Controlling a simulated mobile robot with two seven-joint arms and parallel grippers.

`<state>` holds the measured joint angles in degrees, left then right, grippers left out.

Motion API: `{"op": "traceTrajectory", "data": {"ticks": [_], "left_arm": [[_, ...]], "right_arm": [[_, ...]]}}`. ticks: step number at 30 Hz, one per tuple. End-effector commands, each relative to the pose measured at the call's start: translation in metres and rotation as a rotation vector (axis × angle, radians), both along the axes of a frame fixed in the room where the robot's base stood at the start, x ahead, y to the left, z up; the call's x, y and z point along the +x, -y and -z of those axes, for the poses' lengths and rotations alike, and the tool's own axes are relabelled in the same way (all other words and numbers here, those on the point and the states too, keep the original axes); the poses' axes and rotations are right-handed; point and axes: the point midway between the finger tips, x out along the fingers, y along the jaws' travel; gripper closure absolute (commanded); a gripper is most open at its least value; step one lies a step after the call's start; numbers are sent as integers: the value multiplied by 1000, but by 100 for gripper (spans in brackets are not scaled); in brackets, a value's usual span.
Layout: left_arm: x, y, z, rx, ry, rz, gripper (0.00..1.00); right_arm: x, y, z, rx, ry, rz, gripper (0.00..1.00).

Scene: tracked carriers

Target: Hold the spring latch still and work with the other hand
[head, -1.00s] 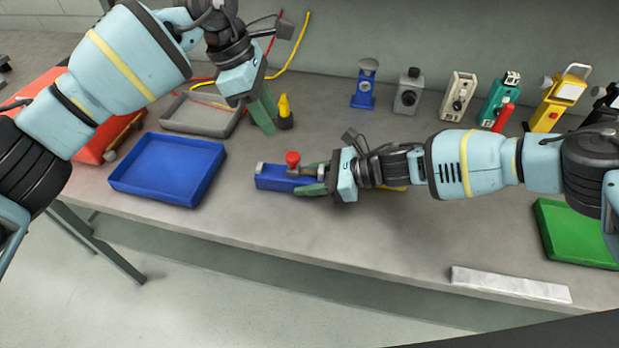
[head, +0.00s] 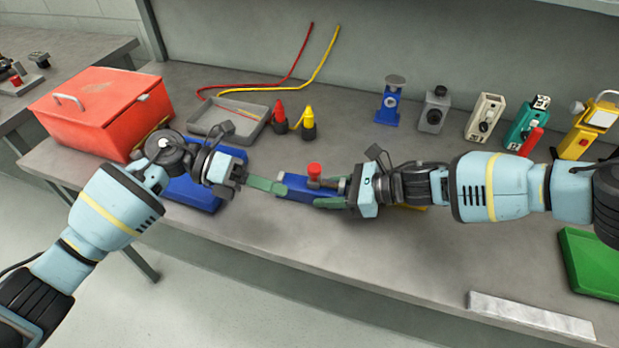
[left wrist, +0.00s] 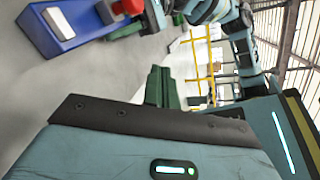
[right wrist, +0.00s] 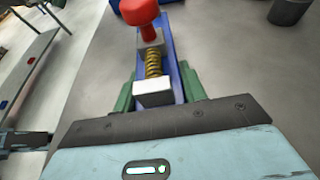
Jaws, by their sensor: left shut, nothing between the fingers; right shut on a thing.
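The spring latch (head: 293,190) is a blue block with a red knob (head: 314,170), lying on the bench. In the right wrist view the latch (right wrist: 180,60) shows a coiled brass spring (right wrist: 153,64) between light metal blocks. My right gripper (head: 328,203) is shut on the latch, its green fingers along the sides of the blue base. My left gripper (head: 277,187) is shut and empty, its green fingertips close to the latch's left end; I cannot tell if they touch. In the left wrist view the latch (left wrist: 55,35) is at the upper left, beyond the shut fingers (left wrist: 160,86).
A blue tray (head: 188,192) is partly hidden by my left arm. A red toolbox (head: 100,115), a grey tray (head: 203,127) and red and yellow bottles (head: 308,126) stand behind. Several devices line the back right. A green tray (head: 590,265) is at right.

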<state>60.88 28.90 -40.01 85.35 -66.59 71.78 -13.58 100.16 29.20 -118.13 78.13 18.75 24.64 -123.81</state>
Motion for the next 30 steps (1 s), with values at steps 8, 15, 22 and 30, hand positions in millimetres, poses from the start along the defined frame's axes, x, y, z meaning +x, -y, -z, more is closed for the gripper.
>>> {"op": "traceTrajectory", "data": {"ticks": [8,15,22,30], "left_arm": [[-22,-53,18,-193,-366,-248,100],[-36,-91,25,-306,-600,-396,100],[-40,-106,26,-348,-683,-448,100],[-40,-107,26,-350,-687,-450,100]], "right_arm": [[0,0,-1,1,1,0,96],[0,0,-1,1,1,-1,96],[0,-1,-1,1,1,-1,96],[0,0,-1,2,1,0,96]]}}
